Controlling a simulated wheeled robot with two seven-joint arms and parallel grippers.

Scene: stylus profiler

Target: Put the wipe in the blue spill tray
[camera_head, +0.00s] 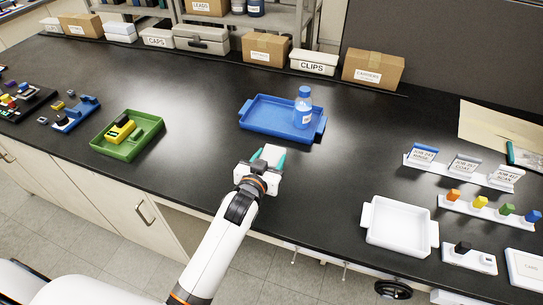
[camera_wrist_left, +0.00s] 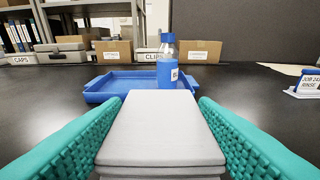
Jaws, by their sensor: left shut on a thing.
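My left gripper (camera_head: 267,160) has teal fingers and is shut on the wipe (camera_wrist_left: 160,130), a pale grey-white folded stack. The wipe (camera_head: 270,154) also shows between the fingers in the head view. The blue spill tray (camera_head: 262,126) lies on the black bench just beyond the gripper. In the left wrist view the tray (camera_wrist_left: 110,88) is ahead of the wipe, partly hidden behind it. A blue bottle (camera_head: 303,107) with a white label stands at the tray's right end. My right gripper is not in view.
A green tray (camera_head: 128,147) with a yellow device is to the left. An empty white tray (camera_head: 400,226) is at the right front. Label holders (camera_head: 464,165) and coloured blocks (camera_head: 480,203) stand at the right. Boxes (camera_head: 265,48) line the back. The bench around the blue tray is clear.

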